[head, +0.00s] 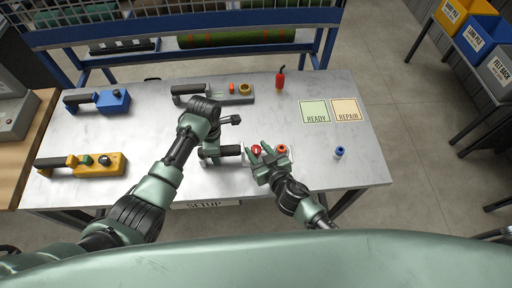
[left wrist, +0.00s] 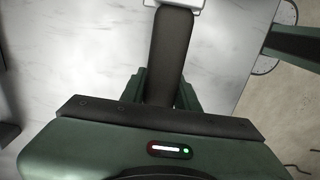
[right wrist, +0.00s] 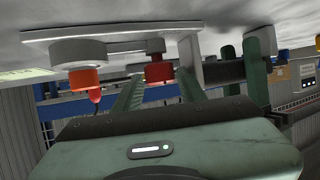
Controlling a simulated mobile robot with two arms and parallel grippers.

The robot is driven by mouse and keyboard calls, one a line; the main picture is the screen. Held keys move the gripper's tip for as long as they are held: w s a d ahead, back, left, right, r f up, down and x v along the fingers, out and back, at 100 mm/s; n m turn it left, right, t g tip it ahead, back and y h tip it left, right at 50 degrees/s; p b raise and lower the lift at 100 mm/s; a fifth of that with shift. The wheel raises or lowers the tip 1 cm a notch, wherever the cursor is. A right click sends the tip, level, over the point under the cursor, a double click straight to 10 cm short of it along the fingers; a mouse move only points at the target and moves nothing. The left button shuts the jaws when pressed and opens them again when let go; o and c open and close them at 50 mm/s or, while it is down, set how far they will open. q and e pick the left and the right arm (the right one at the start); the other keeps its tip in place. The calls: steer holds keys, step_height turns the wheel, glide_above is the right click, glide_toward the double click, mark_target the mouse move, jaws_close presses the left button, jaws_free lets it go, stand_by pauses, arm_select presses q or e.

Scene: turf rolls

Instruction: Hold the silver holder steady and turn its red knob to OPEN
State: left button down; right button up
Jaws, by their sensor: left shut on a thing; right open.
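The silver holder (right wrist: 120,42) lies on the grey table, with a black handle (head: 228,150) at its left end. My left gripper (head: 212,153) is shut on this handle, which also shows between its fingers in the left wrist view (left wrist: 170,55). A red knob (head: 257,149) sits on the holder's plate, with an orange-red ringed part (head: 282,149) to its right. My right gripper (head: 263,157) is open, its fingers on either side of the red knob (right wrist: 158,70) in the right wrist view. Whether they touch it I cannot tell. No OPEN mark is legible.
A grey holder (head: 212,96), a blue one (head: 112,101) and a yellow one (head: 105,164) lie elsewhere on the table. A red bottle (head: 280,79), READY card (head: 314,111), REPAIR card (head: 346,110) and small blue part (head: 339,153) are there too. The table's right front is mostly clear.

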steer(key=shift+w+a+f, duration=0.2)
steer(key=shift+w+f, duration=0.05)
steer(key=shift+w, duration=0.3)
jaws_close()
